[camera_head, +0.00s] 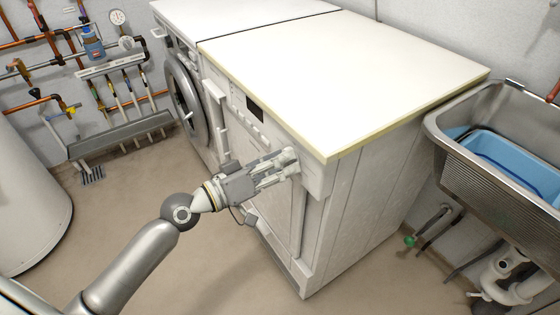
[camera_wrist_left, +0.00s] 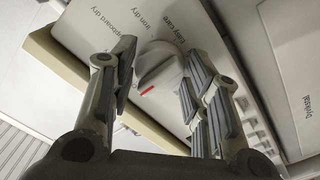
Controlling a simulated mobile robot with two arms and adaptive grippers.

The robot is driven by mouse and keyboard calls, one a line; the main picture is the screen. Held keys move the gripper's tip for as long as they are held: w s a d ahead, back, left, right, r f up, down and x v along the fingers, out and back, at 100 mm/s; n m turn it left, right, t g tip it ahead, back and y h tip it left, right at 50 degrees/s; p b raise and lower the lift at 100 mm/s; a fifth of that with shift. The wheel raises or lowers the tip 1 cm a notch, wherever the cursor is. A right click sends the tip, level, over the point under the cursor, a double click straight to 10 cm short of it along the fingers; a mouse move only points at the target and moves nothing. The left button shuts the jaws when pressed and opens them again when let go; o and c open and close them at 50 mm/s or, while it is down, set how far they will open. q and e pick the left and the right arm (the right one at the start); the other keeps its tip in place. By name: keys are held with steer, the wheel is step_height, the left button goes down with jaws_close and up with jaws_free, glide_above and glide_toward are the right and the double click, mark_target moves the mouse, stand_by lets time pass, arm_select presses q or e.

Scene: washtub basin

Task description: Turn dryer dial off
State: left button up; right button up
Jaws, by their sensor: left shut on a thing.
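The dryer (camera_head: 375,195) is the nearer white machine in the head view, under a white top. My left gripper (camera_head: 292,162) reaches its front panel near the right corner. In the left wrist view the round grey dial (camera_wrist_left: 157,66) sits between the two fingers, with a red mark on it pointing down in the picture. Printed labels such as "Iron dry" and "Easy care" surround the dial. My left gripper (camera_wrist_left: 160,78) is shut on the dial. In the head view the fingers hide the dial. My right gripper is not in view.
A washing machine (camera_head: 183,90) with a round door stands left of the dryer. A metal sink (camera_head: 455,130) with a blue basin (camera_head: 510,160) is at the right. A white tank (camera_head: 28,200) and wall pipes are at the left. The floor before the machines is clear.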

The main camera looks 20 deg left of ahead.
arm_select(q)
steer(key=shift+r, duration=0.1)
stand_by(0.3)
steer(key=o, duration=1)
steer(key=shift+o, duration=0.2)
steer(key=shift+a, duration=0.1)
steer(key=v, duration=1.2)
